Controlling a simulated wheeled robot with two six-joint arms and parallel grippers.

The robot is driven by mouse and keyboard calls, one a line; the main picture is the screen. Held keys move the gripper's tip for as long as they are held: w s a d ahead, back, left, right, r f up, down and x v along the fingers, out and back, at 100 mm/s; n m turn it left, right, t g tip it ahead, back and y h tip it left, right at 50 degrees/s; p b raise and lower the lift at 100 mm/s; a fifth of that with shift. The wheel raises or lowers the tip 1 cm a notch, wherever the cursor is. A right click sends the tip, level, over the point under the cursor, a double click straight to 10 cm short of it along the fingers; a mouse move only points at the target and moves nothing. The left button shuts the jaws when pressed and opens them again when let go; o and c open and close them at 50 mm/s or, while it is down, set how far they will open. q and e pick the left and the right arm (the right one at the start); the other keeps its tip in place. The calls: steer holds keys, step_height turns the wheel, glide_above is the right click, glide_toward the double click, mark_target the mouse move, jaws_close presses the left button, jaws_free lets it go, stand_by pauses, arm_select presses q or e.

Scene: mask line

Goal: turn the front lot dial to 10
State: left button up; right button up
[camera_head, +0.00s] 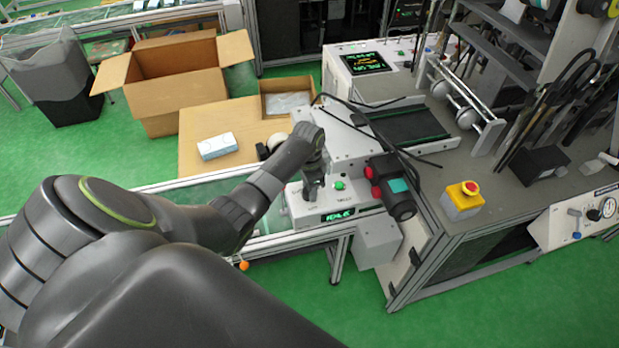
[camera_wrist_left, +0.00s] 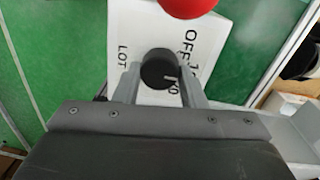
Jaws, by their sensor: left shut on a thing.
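The lot dial (camera_wrist_left: 158,70) is a round black knob on a white panel (camera_wrist_left: 147,25), in the left wrist view. A short white mark on it lies toward its right side. LOT is printed at its left and OFF at its upper right; other figures beside it are partly covered. My left gripper (camera_wrist_left: 160,84) is shut on the dial, one finger on each side. In the head view my left gripper (camera_head: 314,190) reaches down onto the white control box (camera_head: 300,209), hiding the dial. My right gripper does not show.
A green button (camera_head: 339,185) and a lit green display (camera_head: 338,216) are on the control box, close to my gripper. A red round part (camera_wrist_left: 187,4) is near the dial. A dark machine unit (camera_head: 397,192) stands just right. Open cardboard boxes (camera_head: 170,75) lie behind.

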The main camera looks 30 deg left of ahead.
arm_select(q)
steer(key=shift+r, duration=0.1)
steer(key=o, duration=1)
step_height(320, 180, up, 17)
steer(key=p, duration=0.3)
steer(key=shift+w+a+r, duration=0.15)
steer(key=shift+w+a, duration=0.1)
steer(key=shift+a, duration=0.1)
